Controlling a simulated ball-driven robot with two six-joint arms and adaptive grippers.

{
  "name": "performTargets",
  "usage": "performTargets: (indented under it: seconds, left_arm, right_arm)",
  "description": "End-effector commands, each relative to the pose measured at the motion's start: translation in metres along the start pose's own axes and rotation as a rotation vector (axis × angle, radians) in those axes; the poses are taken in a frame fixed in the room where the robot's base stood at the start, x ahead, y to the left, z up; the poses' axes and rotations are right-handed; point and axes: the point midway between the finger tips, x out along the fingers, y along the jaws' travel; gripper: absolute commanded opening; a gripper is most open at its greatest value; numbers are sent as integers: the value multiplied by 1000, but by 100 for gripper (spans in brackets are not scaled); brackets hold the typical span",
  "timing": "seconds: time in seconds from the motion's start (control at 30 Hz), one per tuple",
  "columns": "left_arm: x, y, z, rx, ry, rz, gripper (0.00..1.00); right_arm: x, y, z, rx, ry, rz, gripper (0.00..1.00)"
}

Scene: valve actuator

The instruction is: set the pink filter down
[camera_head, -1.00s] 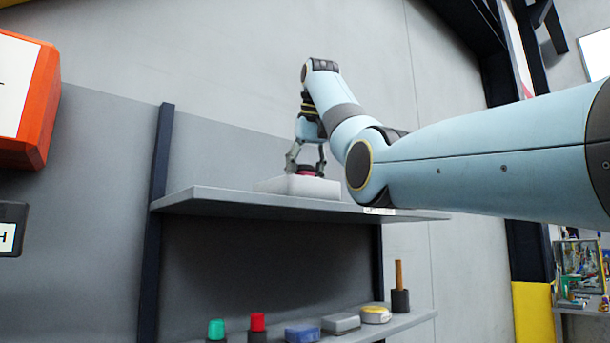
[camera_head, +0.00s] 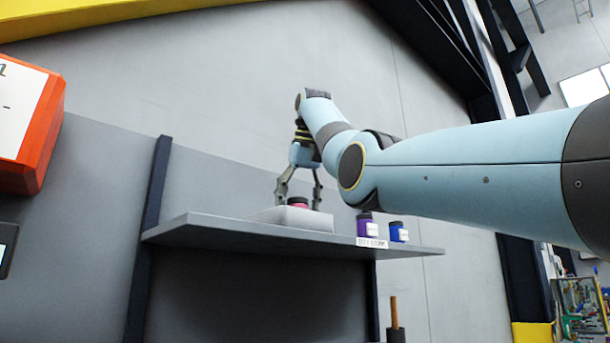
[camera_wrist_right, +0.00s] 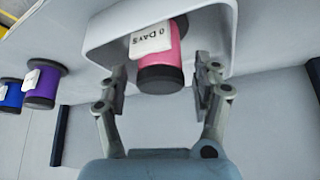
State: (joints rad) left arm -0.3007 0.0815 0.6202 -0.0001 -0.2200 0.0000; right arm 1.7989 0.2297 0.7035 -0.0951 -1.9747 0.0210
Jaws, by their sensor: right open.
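The pink filter (camera_wrist_right: 163,49) has dark ends and a white label reading "0 DAYS". It rests in the white tray (camera_wrist_right: 222,22) on the upper shelf. In the head view only a small part of the filter (camera_head: 298,202) shows above the tray (camera_head: 305,218). My right gripper (camera_wrist_right: 160,88) is open, with one finger on each side of the filter's near dark end and a visible gap to each. In the head view the right gripper (camera_head: 299,190) hangs just above the tray. My left gripper is not in view.
A purple filter (camera_head: 366,225) and a blue filter (camera_head: 398,232) stand on the same shelf (camera_head: 200,232), right of the tray. An orange box (camera_head: 40,130) is at the left edge. A wooden-handled tool (camera_head: 394,315) is below. The shelf left of the tray is clear.

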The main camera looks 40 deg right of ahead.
Motion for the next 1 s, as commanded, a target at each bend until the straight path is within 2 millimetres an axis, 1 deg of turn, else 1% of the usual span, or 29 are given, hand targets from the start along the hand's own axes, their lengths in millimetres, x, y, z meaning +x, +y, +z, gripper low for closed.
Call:
performTargets:
  seconds: [0.03,0.13,0.17,0.2,0.3,0.4,0.5,0.6,0.67,1.0]
  left_arm:
    - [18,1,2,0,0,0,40]
    - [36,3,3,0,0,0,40]
    - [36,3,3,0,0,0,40]
    - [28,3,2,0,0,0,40]
    - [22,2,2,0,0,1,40]
    - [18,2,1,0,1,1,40]
    - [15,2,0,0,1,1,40]
    - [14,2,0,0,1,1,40]
    - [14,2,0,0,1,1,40]
    - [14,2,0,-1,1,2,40]
  right_arm:
    - [0,0,4,-1,3,-2,66]
    - [-9,0,8,-4,3,0,66]
    - [-17,0,7,-5,3,0,66]
    - [-33,0,4,-5,3,0,66]
    - [-61,0,3,-4,5,1,66]
    - [-80,0,3,-4,3,1,66]
    - [-94,0,3,-4,2,1,66]
    - [-102,0,3,-4,2,1,66]
    - [-104,0,4,-4,1,2,66]
    - [-105,0,4,-4,1,2,66]
